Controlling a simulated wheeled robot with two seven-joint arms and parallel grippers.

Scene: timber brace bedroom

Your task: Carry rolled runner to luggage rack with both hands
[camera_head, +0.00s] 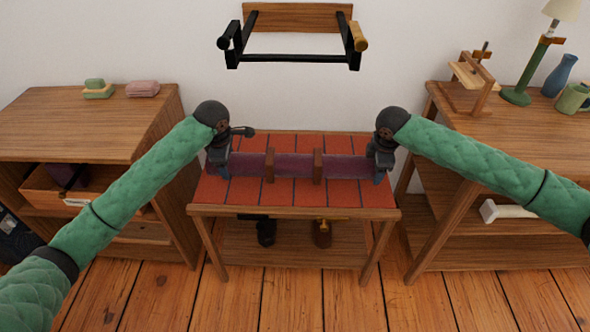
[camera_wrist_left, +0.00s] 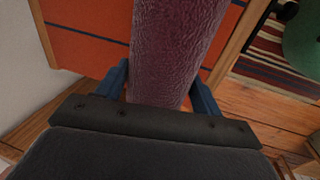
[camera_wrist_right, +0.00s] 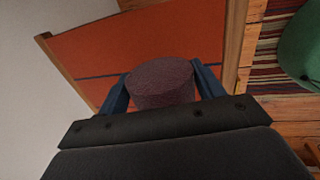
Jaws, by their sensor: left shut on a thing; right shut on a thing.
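The rolled runner (camera_head: 293,165) is a purple roll with two brown bands, lying level across the luggage rack. The luggage rack (camera_head: 345,195) has a wooden frame and a red top with dark stripes. My left gripper (camera_head: 217,168) is shut on the runner's left end, and the roll (camera_wrist_left: 178,45) runs between its blue fingers in the left wrist view. My right gripper (camera_head: 380,172) is shut on the right end, whose round end (camera_wrist_right: 160,82) shows in the right wrist view. I cannot tell whether the runner touches the red top.
A wooden shelf unit (camera_head: 90,135) with soap-like blocks stands at left. Another wooden unit (camera_head: 440,125) with a lamp and vases stands at right. A black wall bracket (camera_head: 290,57) hangs above the rack.

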